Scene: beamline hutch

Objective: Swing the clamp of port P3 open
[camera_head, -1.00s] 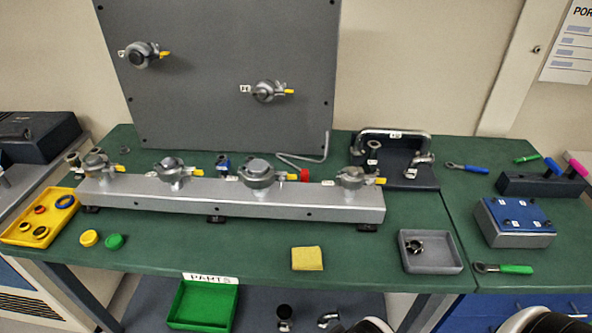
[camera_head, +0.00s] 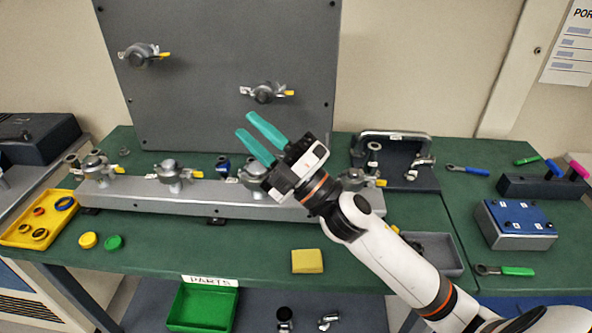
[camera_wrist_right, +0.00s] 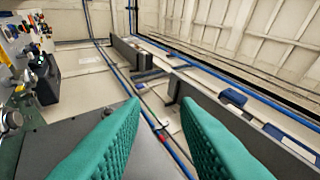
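A silver bar (camera_head: 140,200) on the green bench carries several round ports with metal clamps and yellow-tipped levers. From left to right they are the first clamp (camera_head: 95,164), the second clamp (camera_head: 172,174), the third clamp (camera_head: 250,171), partly hidden by my gripper, and the rightmost clamp (camera_head: 354,179). The grey panel behind holds an upper clamp (camera_head: 140,55) and a lower clamp (camera_head: 264,93). The small labels are too blurred to tell which is P3. My right gripper (camera_head: 244,124) is open and empty, its teal fingers pointing up-left above the bar. In the wrist view its fingers (camera_wrist_right: 160,108) are apart.
A yellow tray (camera_head: 18,238) of rings stands at left. A grey tray (camera_head: 452,262) at right is partly behind my arm. A handled dark fixture (camera_head: 420,182) stands behind the bar's right end. A yellow sponge (camera_head: 307,261) lies in front.

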